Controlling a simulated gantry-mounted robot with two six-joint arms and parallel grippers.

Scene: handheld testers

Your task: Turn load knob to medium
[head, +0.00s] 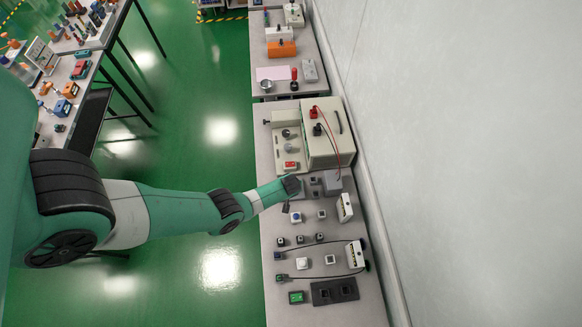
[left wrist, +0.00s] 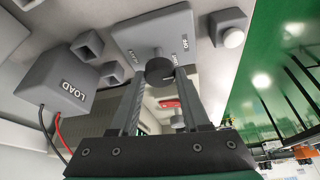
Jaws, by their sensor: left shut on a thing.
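My left gripper (head: 291,186) reaches over the bench from the left. In the left wrist view (left wrist: 160,80) its two fingers are shut on a dark round knob (left wrist: 159,67). The knob sits on a grey plate (left wrist: 150,32) with white lettering around it. The lettering is small and the knob's pointer is hidden, so I cannot tell its setting. A grey box marked LOAD (left wrist: 72,92) stands beside the plate, with a red and a black lead; a grey box also shows in the head view (head: 331,182). The gripper hides the knob in the head view. My right gripper is not in view.
A large beige case (head: 327,137) with red and black leads stands farther back on the bench (head: 284,266). Small square sockets and a white round button (left wrist: 232,38) lie close around the plate. Several small testers and parts occupy the near bench. A wall runs along the right.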

